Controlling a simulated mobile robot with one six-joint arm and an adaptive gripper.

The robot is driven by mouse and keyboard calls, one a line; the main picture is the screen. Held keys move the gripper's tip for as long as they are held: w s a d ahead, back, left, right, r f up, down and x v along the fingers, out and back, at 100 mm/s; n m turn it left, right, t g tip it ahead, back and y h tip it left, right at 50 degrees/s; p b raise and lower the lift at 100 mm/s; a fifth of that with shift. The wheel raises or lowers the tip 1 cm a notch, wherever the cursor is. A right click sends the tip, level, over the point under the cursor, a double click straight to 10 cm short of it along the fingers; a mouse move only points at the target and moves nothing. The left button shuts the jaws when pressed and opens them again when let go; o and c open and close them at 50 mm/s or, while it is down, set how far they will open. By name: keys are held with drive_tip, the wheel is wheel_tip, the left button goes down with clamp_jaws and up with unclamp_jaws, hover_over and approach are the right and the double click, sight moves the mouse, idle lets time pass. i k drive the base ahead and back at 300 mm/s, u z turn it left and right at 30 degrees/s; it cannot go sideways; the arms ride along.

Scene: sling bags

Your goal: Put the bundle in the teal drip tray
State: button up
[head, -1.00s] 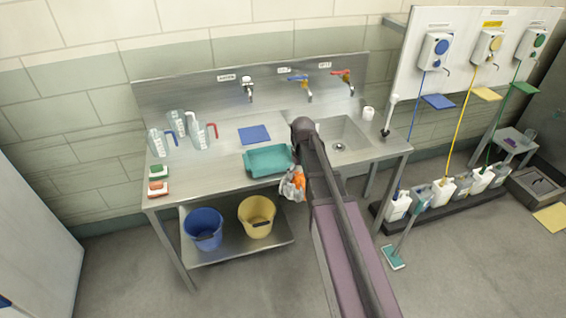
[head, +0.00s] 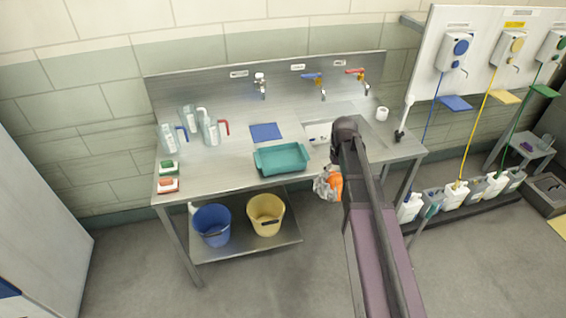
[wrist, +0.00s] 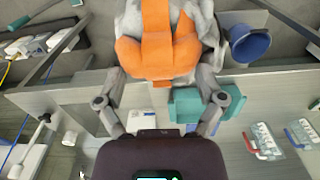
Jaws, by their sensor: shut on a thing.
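The bundle is a pale grey cloth thing with an orange band (wrist: 158,45). In the head view the bundle (head: 333,184) hangs just off the front edge of the steel table, right of and nearer than the teal drip tray. My gripper (wrist: 163,78) is shut on the bundle, one finger on each side, in the wrist view. In the head view my arm hides most of the gripper. The teal drip tray (head: 281,159) lies on the table near its front edge and looks empty. Part of the tray (wrist: 187,107) shows behind the right finger in the wrist view.
The steel table (head: 215,170) holds clear jugs (head: 172,138), a blue cloth (head: 266,132) and two brushes (head: 168,185). A blue bucket (head: 212,226) and a yellow bucket (head: 266,215) stand on the shelf below. A sink lies partly behind my arm. Bare table lies left of the tray.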

sight(281, 162)
drive_tip(key=u, duration=0.05)
drive_tip(key=i, duration=1)
drive_tip(key=z, duration=0.05)
